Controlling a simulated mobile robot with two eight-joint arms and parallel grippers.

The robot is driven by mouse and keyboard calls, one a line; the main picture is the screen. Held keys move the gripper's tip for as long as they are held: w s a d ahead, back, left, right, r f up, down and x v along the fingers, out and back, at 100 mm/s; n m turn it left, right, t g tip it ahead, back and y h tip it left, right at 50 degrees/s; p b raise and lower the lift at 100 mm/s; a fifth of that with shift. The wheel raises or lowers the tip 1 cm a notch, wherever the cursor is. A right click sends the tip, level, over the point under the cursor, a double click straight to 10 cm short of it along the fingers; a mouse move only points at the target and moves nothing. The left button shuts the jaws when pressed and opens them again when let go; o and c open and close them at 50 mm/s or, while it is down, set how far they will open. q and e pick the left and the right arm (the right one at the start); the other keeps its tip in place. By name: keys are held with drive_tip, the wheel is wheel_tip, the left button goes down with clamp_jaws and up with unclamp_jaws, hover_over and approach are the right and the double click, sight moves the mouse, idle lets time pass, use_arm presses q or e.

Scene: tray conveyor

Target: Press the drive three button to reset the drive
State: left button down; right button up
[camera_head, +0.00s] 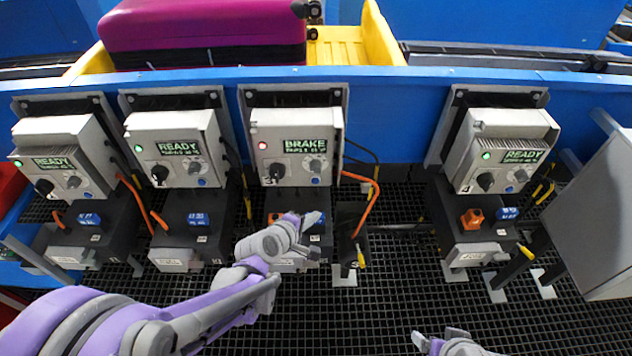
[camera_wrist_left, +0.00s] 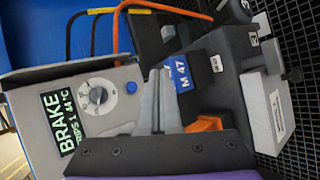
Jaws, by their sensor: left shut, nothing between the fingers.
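The third drive (camera_head: 296,145) from the left reads BRAKE and has a red light. Its small round blue button (camera_head: 315,181) sits low on the front, under a grey dial. In the left wrist view the blue button (camera_wrist_left: 131,87) shows beside the dial, left of the fingertips. My left gripper (camera_head: 311,219) is shut and empty, below and in front of this drive. In the left wrist view its fingers (camera_wrist_left: 160,80) point toward the dark motor box and are apart from the button. My right gripper (camera_head: 440,342) shows only partly at the bottom edge; its jaw state is unclear.
Two READY drives (camera_head: 180,148) stand to the left and another (camera_head: 500,150) to the right, with green lights. Orange cables (camera_head: 362,190) hang beside the third drive. A grey cabinet (camera_head: 595,220) stands at the right. A magenta suitcase (camera_head: 205,30) lies in a yellow tray (camera_head: 350,48) behind.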

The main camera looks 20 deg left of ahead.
use_arm(q)
approach(320, 183)
wheel_tip(320, 183, down, 3)
drive_tip(key=d, duration=0.2)
drive_tip(key=shift+w+a, duration=0.1)
drive_tip(key=shift+w, duration=1.1)
idle(1.0)
drive_tip(key=shift+w+a, duration=0.15)
drive_tip(key=shift+w, duration=0.3)
drive_tip(key=shift+w+a, duration=0.1)
drive_tip(key=shift+w, duration=0.3)
idle(0.6)
drive_tip(key=shift+s, duration=0.15)
drive_tip(key=shift+s+d, duration=0.25)
drive_tip(key=shift+s, duration=0.45)
drive_tip(key=shift+s+d, duration=0.25)
drive_tip(key=shift+s, duration=0.55)
drive_tip(key=shift+s+d, duration=0.25)
drive_tip(key=shift+s, duration=0.55)
drive_tip(key=shift+s+d, duration=0.2)
drive_tip(key=shift+s, duration=0.6)
